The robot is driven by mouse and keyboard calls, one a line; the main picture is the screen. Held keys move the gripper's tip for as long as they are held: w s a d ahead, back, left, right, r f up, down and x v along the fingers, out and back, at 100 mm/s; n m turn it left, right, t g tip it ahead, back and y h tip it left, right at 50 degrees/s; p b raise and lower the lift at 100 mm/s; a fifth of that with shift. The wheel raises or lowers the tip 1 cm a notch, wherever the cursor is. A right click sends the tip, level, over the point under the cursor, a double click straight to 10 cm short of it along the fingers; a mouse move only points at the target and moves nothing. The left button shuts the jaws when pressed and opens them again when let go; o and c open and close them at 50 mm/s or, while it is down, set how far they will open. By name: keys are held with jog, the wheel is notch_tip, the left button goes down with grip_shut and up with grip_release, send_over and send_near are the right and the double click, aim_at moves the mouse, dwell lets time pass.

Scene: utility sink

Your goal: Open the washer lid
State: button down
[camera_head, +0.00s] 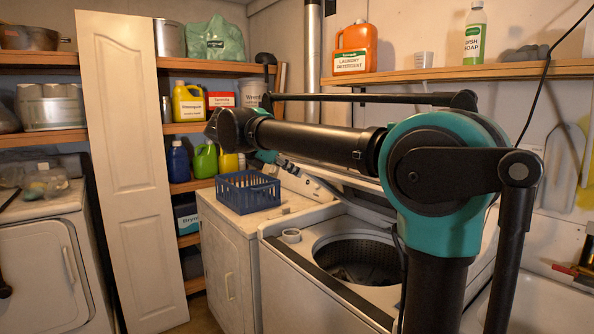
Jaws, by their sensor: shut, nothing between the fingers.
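The white top-loading washer (330,296) stands at the centre right in the head view. Its round opening shows a dark perforated drum (362,262). The washer lid (366,184) appears raised and tilted at the back of the opening. My black and teal arm crosses in front and hides much of it, so its exact angle is unclear. I cannot make out my gripper; the far end of my arm is lost behind its own links. Whether it touches the lid does not show.
A blue basket (248,192) sits on the white machine (228,250) left of the washer. A white door panel (126,170) leans at the left. Shelves (188,186) hold bottles behind. An orange detergent jug (355,48) and dish soap (475,34) stand on the upper shelf (440,75).

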jog(key=w+d+f, duration=0.1)
jog(key=w+d, duration=0.4)
jog(key=d, duration=0.3)
jog(key=shift+w+f, duration=0.2)
jog(key=shift+f, duration=0.15)
jog(key=shift+d+r, duration=0.1)
jog(key=shift+d, duration=0.05)
jog(key=w+d+r+g+y, duration=0.1)
jog(key=w+d+r, duration=0.4)
jog(key=d+r, duration=0.3)
jog(key=w+d+r+y, duration=0.1)
jog(key=w+d+r, duration=0.5)
jog(key=d+r, duration=0.2)
jog(key=shift+d+r+g, duration=0.2)
jog(key=shift+r+g, duration=0.2)
jog(key=shift+r, duration=0.55)
